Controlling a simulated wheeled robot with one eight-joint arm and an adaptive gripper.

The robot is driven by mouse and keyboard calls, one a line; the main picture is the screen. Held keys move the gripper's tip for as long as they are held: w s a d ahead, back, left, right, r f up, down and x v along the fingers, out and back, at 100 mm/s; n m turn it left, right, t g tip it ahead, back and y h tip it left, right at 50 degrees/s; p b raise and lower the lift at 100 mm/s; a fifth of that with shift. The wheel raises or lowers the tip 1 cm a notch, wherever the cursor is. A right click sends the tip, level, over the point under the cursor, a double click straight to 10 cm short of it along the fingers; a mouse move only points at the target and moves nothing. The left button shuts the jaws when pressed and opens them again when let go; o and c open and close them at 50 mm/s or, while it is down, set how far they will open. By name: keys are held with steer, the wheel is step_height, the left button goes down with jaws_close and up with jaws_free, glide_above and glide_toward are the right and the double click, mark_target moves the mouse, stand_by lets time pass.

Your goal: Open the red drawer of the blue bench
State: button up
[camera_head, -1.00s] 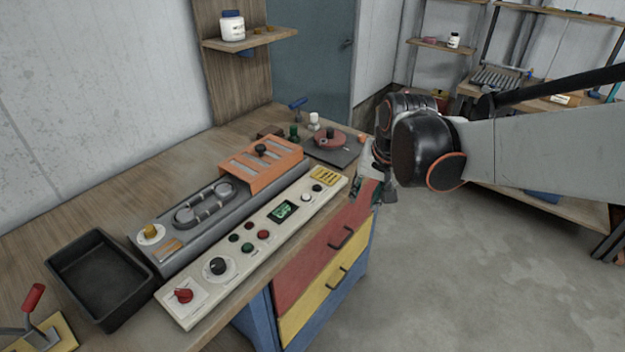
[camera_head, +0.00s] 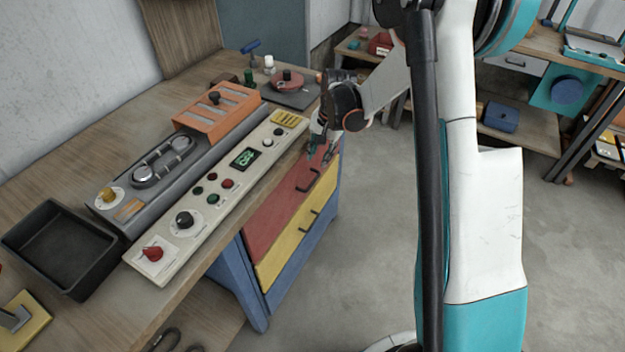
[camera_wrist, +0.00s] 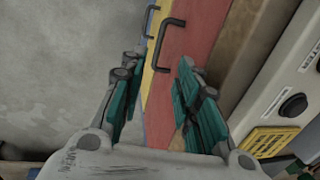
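The red drawer (camera_head: 277,214) is the upper drawer in the blue bench (camera_head: 233,276), under the wooden worktop. It looks closed. Its dark handle (camera_head: 308,181) is a bar on the red front, and the handle also shows in the wrist view (camera_wrist: 166,45). My gripper (camera_head: 322,150) is beside the far end of the red drawer, just beyond the handle. In the wrist view my gripper (camera_wrist: 157,82) has its two teal fingers spread wide with nothing between them. The handle lies ahead of the fingertips, apart from them.
A yellow drawer (camera_head: 297,232) with its own handle sits below the red one. The control panel (camera_head: 217,192) lies along the worktop edge above the drawers. A black tray (camera_head: 60,246) stands at the left. The floor (camera_head: 375,240) in front of the bench is clear.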

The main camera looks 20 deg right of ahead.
mark_target(312, 183)
steer(key=f+b, duration=0.1)
steer(key=f, duration=0.3)
steer(key=w+a+f+b, duration=0.1)
steer(key=f+b, duration=0.1)
steer(key=f, duration=0.2)
steer(key=f+b, duration=0.2)
steer(key=f, duration=0.3)
steer(key=shift+w+a, duration=0.35)
steer(key=shift+w, duration=0.05)
jaws_close()
